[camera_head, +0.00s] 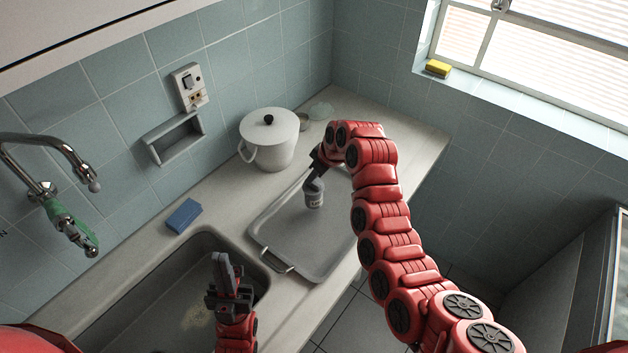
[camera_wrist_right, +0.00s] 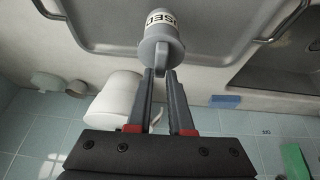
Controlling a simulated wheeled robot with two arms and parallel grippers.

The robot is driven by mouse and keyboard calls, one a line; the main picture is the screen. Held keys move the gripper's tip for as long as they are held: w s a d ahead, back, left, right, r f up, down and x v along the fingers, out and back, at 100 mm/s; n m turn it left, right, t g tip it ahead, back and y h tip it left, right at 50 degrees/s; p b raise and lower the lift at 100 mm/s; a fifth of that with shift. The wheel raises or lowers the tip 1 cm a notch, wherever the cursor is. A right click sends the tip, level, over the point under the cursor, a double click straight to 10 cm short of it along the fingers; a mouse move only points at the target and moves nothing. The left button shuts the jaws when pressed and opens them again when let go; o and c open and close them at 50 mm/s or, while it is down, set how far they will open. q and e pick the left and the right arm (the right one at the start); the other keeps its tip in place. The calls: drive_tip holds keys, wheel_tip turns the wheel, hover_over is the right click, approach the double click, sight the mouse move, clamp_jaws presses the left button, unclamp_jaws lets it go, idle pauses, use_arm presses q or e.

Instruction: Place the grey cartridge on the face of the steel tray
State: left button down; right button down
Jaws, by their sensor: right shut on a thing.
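The grey cartridge (camera_head: 314,195) with a pale label is upright over the face of the steel tray (camera_head: 290,232) in the head view. My right gripper (camera_head: 316,182) is shut on its top. In the right wrist view the cartridge (camera_wrist_right: 160,40) is between the fingertips of my right gripper (camera_wrist_right: 161,78), with part of its label lettering showing. I cannot tell whether its base touches the tray (camera_wrist_right: 100,45). My left gripper (camera_head: 228,284) is over the sink, away from the tray; its fingers look close together and I cannot tell whether they are open.
A white lidded pot (camera_head: 268,140) stands behind the tray. The sink (camera_head: 150,290) is left of the tray, with a blue sponge (camera_head: 184,215) behind it. A tap (camera_head: 45,185) is at far left. The tray's face around the cartridge is clear.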

sight(315, 182)
drive_tip(key=shift+w, duration=0.35)
drive_tip(key=shift+f+p, duration=0.2)
drive_tip(key=shift+p, duration=0.2)
wheel_tip(315, 182, down, 3)
drive_tip(key=shift+s+d+p, duration=0.1)
drive_tip(key=shift+p, duration=0.8)
drive_tip(key=shift+f, duration=0.1)
drive_tip(key=c, duration=0.8)
unclamp_jaws()
